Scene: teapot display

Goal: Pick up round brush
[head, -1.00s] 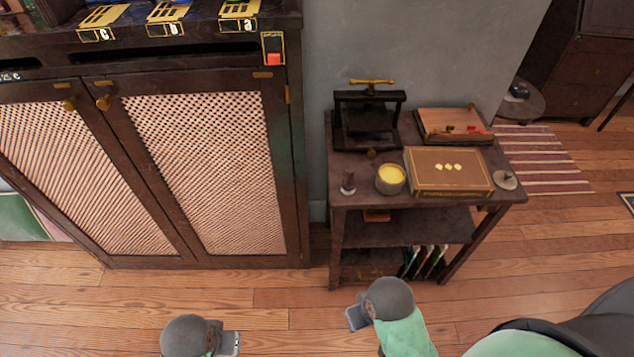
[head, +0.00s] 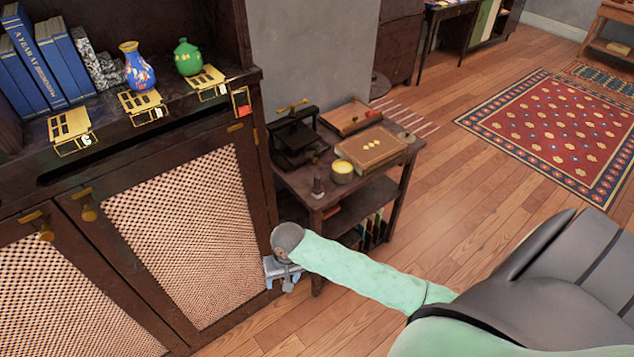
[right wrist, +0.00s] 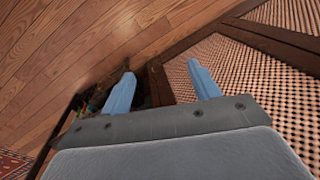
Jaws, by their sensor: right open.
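My right gripper (head: 283,273) is open, below and left of the table, in front of the cabinet door. In the right wrist view its two blue fingers (right wrist: 162,78) are apart with nothing between them. My left gripper is out of view.
A yellow-topped pot (head: 342,172), a brown box (head: 372,149), a dark press (head: 294,138) and a wooden tray (head: 350,117) crowd the table. The tall cabinet (head: 185,235) stands close on the left. The wooden floor (head: 450,200) right of the table is clear.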

